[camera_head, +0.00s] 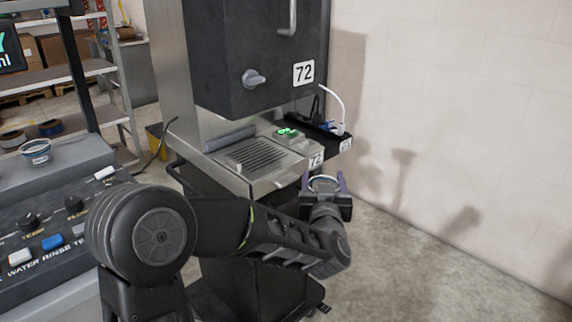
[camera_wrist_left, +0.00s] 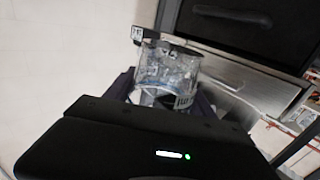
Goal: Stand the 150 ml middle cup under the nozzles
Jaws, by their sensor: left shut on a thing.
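My left gripper (camera_head: 324,186) is shut on a clear cup (camera_head: 323,181), in front of the drip tray's right front corner. In the left wrist view the clear cup (camera_wrist_left: 168,72) shows printed marks, too blurred to read, between dark fingers. The dispenser marked 72 (camera_head: 262,60) stands behind, with a slotted drip tray (camera_head: 255,157) under its dark upper body. No cup shows on this tray. The nozzles are hidden under the upper body. Another cup (camera_head: 36,152) with blue markings stands on the grey console at the left. My right gripper is not in view.
A green-lit display (camera_head: 288,133) sits at the tray's back right. A dark side shelf (camera_head: 320,136) with a white bent tube (camera_head: 335,104) is right of the tray. A grey console (camera_head: 60,195) with buttons is at left. The floor at right is clear.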

